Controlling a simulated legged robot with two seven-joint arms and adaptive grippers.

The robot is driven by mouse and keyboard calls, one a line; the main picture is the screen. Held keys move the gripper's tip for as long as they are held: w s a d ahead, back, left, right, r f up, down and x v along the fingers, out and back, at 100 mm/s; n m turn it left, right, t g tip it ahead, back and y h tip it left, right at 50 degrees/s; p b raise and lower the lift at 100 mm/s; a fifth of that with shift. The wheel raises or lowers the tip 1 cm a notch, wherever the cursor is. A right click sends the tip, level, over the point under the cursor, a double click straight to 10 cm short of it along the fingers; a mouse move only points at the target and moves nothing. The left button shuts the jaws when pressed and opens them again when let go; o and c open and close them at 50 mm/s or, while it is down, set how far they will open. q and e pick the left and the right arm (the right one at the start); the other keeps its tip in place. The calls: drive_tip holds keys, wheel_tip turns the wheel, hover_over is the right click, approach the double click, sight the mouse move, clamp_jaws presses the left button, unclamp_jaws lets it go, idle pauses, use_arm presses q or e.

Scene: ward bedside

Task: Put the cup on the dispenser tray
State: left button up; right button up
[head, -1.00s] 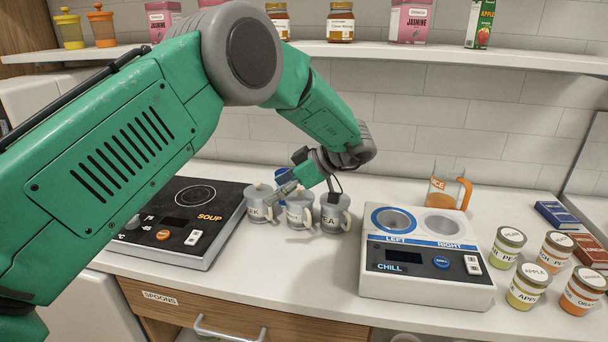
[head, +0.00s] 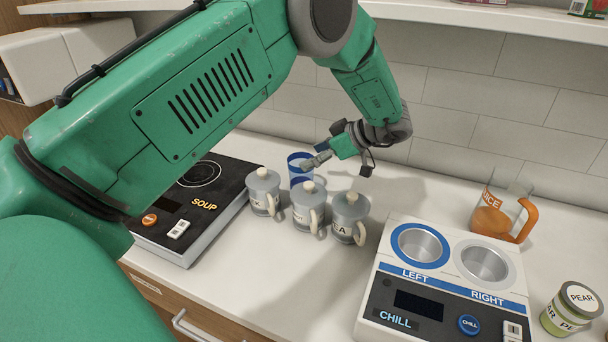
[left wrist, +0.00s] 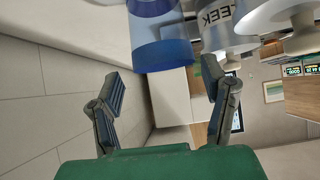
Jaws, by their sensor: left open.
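A blue-banded cup (head: 299,168) stands upright on the counter behind the lidded mugs, partly hidden by them. In the left wrist view the cup (left wrist: 162,38) shows large at the top, just beyond the fingertips and roughly between their lines. My left gripper (head: 317,155) is at the cup's upper right in the head view. It is open, and its fingers (left wrist: 163,86) are apart with nothing between them. I cannot make out a dispenser tray in these views. My right gripper is not in view.
Lidded grey mugs (head: 306,213) stand in a row in front of the cup. A soup hotplate (head: 222,200) is to the left. A chill unit (head: 390,300) with two wells, a juice jug (head: 492,217) and a pear jar (head: 570,308) are to the right.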

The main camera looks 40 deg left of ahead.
sight(293, 167)
use_arm(q)
drive_tip(key=shift+x, duration=1.1)
drive_tip(key=p+x, duration=0.1)
drive_tip(key=x, duration=0.2)
drive_tip(key=shift+s+f, duration=0.15)
drive_tip(key=shift+f, duration=0.15)
drive_tip(key=shift+s+a+f, duration=0.1)
drive_tip(key=shift+a+f, duration=0.25)
drive_tip(key=shift+a, duration=0.15)
drive_tip(key=shift+a+f, duration=0.1)
drive_tip(key=shift+a, duration=0.1)
drive_tip(key=c, duration=0.9)
drive_tip(key=shift+d, duration=0.15)
drive_tip(key=shift+c, duration=0.9)
